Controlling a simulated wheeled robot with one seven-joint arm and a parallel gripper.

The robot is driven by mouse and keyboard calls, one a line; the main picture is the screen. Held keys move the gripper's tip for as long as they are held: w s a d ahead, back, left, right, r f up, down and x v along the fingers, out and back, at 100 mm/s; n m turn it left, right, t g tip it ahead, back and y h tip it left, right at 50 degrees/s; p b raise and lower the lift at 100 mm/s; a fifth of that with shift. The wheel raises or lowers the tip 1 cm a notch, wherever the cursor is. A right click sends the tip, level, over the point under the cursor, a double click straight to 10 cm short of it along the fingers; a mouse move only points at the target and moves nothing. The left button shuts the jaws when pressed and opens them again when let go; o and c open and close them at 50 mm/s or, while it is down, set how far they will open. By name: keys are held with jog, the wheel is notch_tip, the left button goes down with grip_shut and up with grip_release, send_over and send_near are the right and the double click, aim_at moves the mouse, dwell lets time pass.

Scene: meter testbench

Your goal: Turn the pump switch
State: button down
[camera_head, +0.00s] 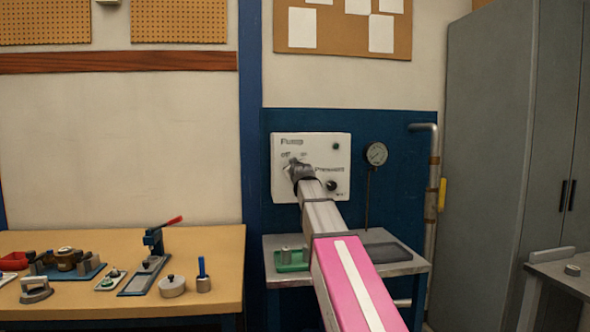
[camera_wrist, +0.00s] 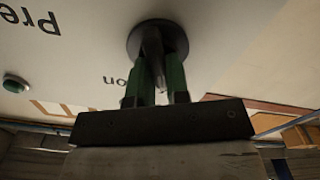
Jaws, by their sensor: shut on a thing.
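The white control panel (camera_head: 318,150) is on the blue wall board, with the words "Pump" and "Pressure" on it. My gripper (camera_head: 296,171) reaches the left part of the panel, under the "Pump" label, and mostly hides the pump switch there. The lettering appears upside down there. The switch's exact angle is hard to tell.
A green lamp (camera_head: 335,146) and a black knob (camera_head: 331,186) are on the panel's right side. A gauge (camera_head: 376,154) stands to the right. Below is a metal bench (camera_head: 410,262) with a green holder (camera_head: 291,262). A wooden table (camera_head: 222,280) with tools is at left.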

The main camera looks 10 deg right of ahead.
jog(key=shift+n, duration=0.6)
jog(key=c, duration=1.1)
grip_release()
jog(key=shift+a, duration=0.1)
jog(key=s, duration=1)
jog(key=shift+s, duration=0.4)
jog(key=shift+s, duration=0.1)
